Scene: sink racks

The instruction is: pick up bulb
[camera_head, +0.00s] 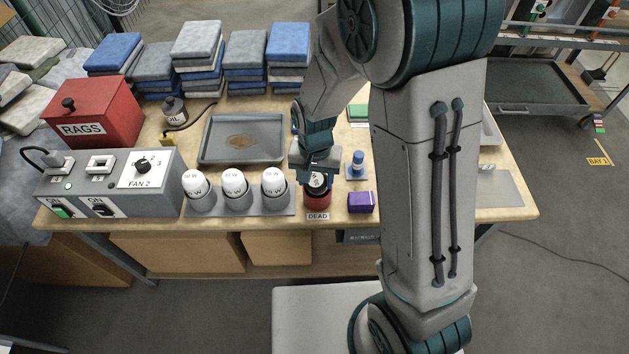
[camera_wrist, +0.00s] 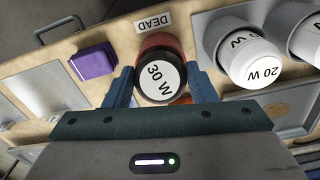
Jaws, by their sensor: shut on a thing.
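A dark-rimmed bulb with a white "30 W" top (camera_wrist: 160,80) is between the two fingers of my gripper (camera_wrist: 161,88), which is shut on it. In the head view the bulb (camera_head: 317,181) shows just under my gripper (camera_head: 317,172). It is in or just above a red cup (camera_head: 316,203) behind a "DEAD" label; the cup hides its lower part. Three white bulbs (camera_head: 234,182) stand in grey cups to the left. One of them, marked "20 W" (camera_wrist: 256,64), shows at the right in the wrist view.
A purple box (camera_head: 361,202) and a blue knobbed piece (camera_head: 357,163) stand close on the right. A grey tray (camera_head: 241,138) lies behind the white bulbs. A control box (camera_head: 112,183) and a red RAGS bin (camera_head: 94,113) are at the left. Folded cloth stacks line the back.

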